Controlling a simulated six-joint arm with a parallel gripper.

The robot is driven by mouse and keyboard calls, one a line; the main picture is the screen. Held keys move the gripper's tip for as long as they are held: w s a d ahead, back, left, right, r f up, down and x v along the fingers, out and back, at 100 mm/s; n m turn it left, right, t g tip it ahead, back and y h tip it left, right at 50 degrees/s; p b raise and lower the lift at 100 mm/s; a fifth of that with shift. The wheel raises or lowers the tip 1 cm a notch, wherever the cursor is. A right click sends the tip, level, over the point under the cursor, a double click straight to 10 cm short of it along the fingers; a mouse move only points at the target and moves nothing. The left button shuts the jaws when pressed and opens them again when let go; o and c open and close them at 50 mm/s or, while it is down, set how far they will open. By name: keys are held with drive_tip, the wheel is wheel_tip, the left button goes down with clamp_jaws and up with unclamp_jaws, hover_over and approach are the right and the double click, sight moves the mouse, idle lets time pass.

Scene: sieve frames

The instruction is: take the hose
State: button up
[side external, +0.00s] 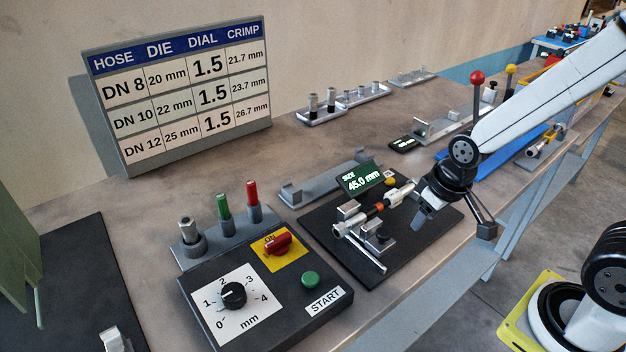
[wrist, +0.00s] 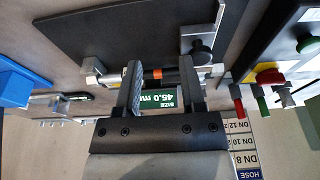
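The hose (side external: 369,216), a short dark piece with an orange band and metal end fittings, lies across the holders of a black measuring plate (side external: 318,222) in the side view. The hose (wrist: 171,75) runs crosswise in the wrist view, partly hidden by my fingers. My gripper (side external: 455,222) is to the right of the hose's right end in the side view. In the wrist view my gripper (wrist: 161,62) is open, with its two fingers apart and nothing clamped between them. Whether a finger touches the hose I cannot tell.
A size display (side external: 361,179) reading 45.0 mm stands behind the hose. A control box (side external: 330,318) with a dial, red switch and green button stands at the front. A grey rack (side external: 186,256) holds several upright dies. A chart board (side external: 180,95) stands behind.

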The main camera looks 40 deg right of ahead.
drive_tip(key=o, duration=0.3)
drive_tip(key=m+g, duration=0.2)
drive_tip(key=m, duration=1.4)
hover_over(394, 193)
drive_tip(key=s+a, duration=0.1)
drive_tip(key=s, duration=0.1)
drive_tip(key=shift+w+a+r, duration=0.1)
drive_tip(key=shift+w+r, duration=0.15)
drive_tip(key=shift+r, duration=0.1)
drive_tip(key=shift+w+d+m+g, duration=0.3)
drive_tip(key=shift+w+d+m, duration=0.3)
drive_tip(key=shift+m, duration=0.4)
drive_tip(key=shift+w+a, duration=0.1)
drive_tip(key=shift+f, duration=1.3)
drive_tip(key=shift+f, duration=0.1)
drive_tip(key=shift+f, duration=2.5)
